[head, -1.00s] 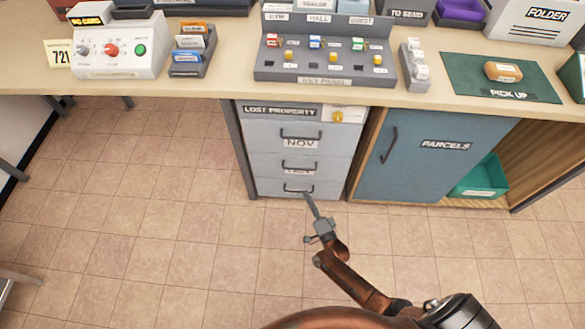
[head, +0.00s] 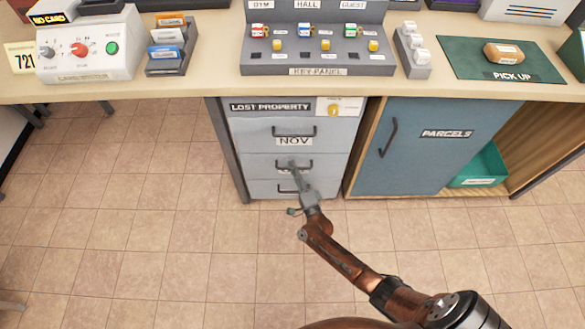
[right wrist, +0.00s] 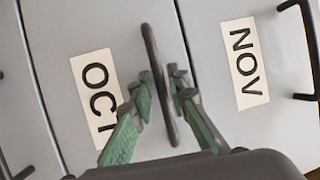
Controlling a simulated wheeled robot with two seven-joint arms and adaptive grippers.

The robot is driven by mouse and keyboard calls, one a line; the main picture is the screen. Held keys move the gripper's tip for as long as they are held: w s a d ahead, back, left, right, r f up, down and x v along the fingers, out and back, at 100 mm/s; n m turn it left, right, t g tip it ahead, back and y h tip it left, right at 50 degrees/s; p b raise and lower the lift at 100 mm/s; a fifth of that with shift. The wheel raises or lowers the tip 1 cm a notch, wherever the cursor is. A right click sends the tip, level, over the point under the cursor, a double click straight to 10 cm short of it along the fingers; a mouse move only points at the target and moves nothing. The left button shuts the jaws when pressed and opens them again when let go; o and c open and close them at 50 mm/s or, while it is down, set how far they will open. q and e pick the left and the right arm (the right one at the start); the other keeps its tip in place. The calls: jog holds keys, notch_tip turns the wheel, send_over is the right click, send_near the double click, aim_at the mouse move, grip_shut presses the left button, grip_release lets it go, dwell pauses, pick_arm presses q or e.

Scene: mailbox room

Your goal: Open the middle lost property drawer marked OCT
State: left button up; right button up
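The lost property cabinet stands under the counter with a stack of drawers. The middle drawer (head: 258,166) is shut, flush with its neighbours. Its OCT label (right wrist: 97,92) shows in the right wrist view; in the head view my gripper covers most of it. Its dark bar handle (right wrist: 152,50) runs between the fingers of my right gripper (right wrist: 163,85), one finger on each side. The fingers look apart, with slim gaps beside the bar. In the head view my right gripper (head: 297,172) is at this handle. My left gripper is not in view.
The NOV drawer (head: 342,130) is directly above, shut, with its own handle. Another shut drawer (head: 258,188) is below, its handle close to my right gripper. The blue PARCELS door (head: 430,165) is to the right. The counter edge overhangs the cabinet. Floor in front is clear.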

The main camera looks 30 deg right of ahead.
jog(key=shift+c, duration=0.3)
grip_shut()
dwell(0.3)
